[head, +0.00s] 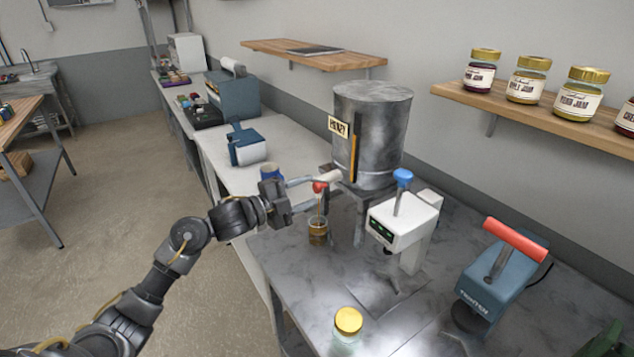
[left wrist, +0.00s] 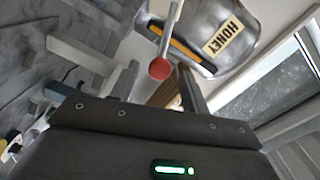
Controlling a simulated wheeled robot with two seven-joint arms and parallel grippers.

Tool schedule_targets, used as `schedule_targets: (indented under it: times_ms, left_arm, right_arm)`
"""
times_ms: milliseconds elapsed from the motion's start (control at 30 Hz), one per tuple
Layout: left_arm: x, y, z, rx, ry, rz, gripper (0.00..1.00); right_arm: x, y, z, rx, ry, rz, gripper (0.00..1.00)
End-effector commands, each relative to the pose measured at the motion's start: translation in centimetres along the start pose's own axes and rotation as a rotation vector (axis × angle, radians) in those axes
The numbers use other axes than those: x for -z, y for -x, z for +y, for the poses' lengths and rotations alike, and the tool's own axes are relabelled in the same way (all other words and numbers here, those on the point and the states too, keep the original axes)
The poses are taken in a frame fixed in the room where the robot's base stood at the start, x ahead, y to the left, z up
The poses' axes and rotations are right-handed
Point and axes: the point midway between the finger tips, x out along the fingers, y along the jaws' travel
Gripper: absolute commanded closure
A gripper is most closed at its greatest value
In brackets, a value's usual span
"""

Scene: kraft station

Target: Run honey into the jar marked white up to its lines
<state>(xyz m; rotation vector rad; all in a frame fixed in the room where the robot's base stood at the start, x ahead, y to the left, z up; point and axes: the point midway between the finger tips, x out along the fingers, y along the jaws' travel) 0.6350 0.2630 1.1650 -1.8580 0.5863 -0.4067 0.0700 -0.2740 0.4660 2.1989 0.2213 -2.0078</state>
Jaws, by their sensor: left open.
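The metal honey tank (head: 375,125) stands on a stand, its HONEY label (left wrist: 222,37) clear in the left wrist view. Its tap lever ends in a red knob (head: 320,187). My left gripper (head: 312,190) is open at the lever; in the left wrist view the red knob (left wrist: 160,69) shows between its fingers, with gaps visible on both sides. A thin amber stream falls below the knob into a small glass jar (head: 318,234) on the grey table. Amber honey shows in that jar; its level against any lines and a white mark cannot be made out. My right gripper is out of view.
A yellow-lidded jar (head: 348,322) stands near the table's front. A white device with a blue knob (head: 403,177) is right of the tank, and a blue machine with a red handle (head: 515,240) is farther right. Labelled jars line the wall shelf (head: 545,118).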

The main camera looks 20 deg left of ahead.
Motion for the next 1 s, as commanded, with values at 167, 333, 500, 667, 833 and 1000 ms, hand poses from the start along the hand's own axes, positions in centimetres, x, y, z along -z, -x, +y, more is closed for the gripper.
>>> schedule_targets:
  times_ms: [167,333,500,667,833,1000]
  left_arm:
    - [0.1,-2.5,-0.2,0.001,0.002,0.000,0.54]
    - [0.1,-3.5,-0.1,0.000,0.000,0.001,0.54]
    - [0.0,-3.6,0.1,-0.001,-0.001,0.000,0.54]
    - [0.0,-3.6,0.1,-0.001,-0.001,0.000,0.61]
    - [0.0,-3.6,0.0,-0.001,-0.001,0.001,0.83]
    - [0.0,-3.6,0.0,-0.001,-0.001,0.000,1.00]
  right_arm:
    - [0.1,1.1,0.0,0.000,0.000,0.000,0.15]
    - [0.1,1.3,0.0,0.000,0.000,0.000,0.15]
    - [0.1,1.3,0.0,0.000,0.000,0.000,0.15]
    - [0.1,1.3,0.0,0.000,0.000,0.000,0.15]
    - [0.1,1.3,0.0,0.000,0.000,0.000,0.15]
    - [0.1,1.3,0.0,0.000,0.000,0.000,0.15]
